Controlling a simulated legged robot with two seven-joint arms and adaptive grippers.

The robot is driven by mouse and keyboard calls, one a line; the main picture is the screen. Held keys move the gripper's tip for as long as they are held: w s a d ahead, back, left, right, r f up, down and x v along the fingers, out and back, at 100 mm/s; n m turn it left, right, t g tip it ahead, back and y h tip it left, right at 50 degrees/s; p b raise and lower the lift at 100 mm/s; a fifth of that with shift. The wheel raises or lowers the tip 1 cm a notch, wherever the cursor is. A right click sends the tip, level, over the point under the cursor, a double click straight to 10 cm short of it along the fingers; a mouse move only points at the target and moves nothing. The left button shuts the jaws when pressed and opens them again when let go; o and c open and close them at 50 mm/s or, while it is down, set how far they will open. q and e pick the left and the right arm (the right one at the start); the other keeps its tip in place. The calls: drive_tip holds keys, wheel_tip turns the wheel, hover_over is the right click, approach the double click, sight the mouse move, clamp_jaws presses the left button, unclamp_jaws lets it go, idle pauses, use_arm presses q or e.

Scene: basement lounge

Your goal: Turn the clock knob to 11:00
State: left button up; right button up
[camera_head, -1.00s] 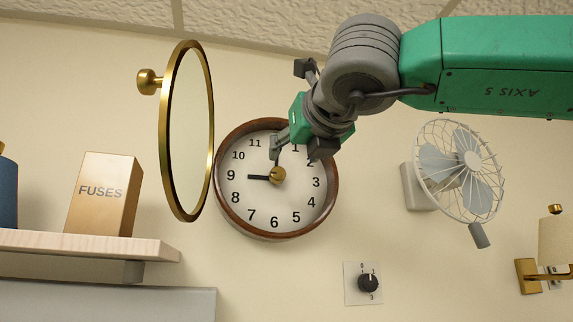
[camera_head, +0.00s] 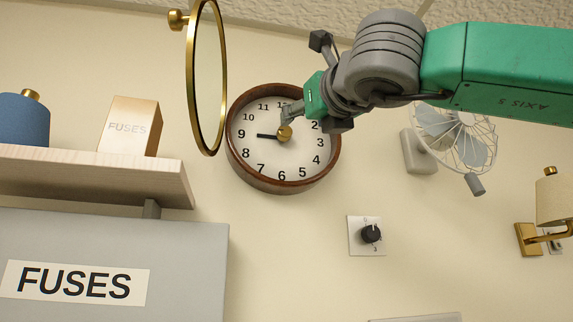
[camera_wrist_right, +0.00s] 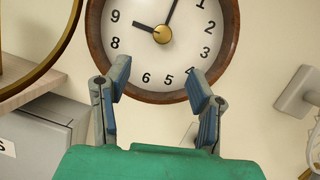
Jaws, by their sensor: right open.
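The round wall clock (camera_head: 236,160) has a brown wooden rim and a white face. A brass knob (camera_head: 284,132) sits at its centre. The short hand points to 9; the long hand points to about 12 and is partly hidden by my gripper in the head view. My right gripper (camera_head: 290,113) is in front of the clock's upper part, just above the knob in the picture. In the right wrist view its two fingers (camera_wrist_right: 157,78) are open and empty, below the knob (camera_wrist_right: 162,34), with the clock face beyond them. My left gripper is not in view.
A brass-framed mirror (camera_head: 192,90) stands out close left of the clock. A dial (camera_head: 370,234) is below right. A fan (camera_head: 450,140) and a lamp (camera_head: 555,200) are at right.

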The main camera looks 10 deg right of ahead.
sight(286, 132)
drive_tip(key=shift+n+t+y, duration=0.3)
drive_tip(key=shift+t, duration=0.3)
drive_tip(key=p+x, duration=0.1)
drive_tip(key=x, duration=0.3)
drive_tip(key=p+x, duration=0.1)
drive_tip(key=x, duration=0.3)
drive_tip(key=p+x, duration=0.1)
drive_tip(key=x, duration=0.3)
drive_tip(key=shift+w+d+f, duration=0.15)
drive_tip(key=shift+d+f, duration=0.05)
drive_tip(key=shift+f, duration=0.2)
drive_tip(key=shift+w, duration=0.4)
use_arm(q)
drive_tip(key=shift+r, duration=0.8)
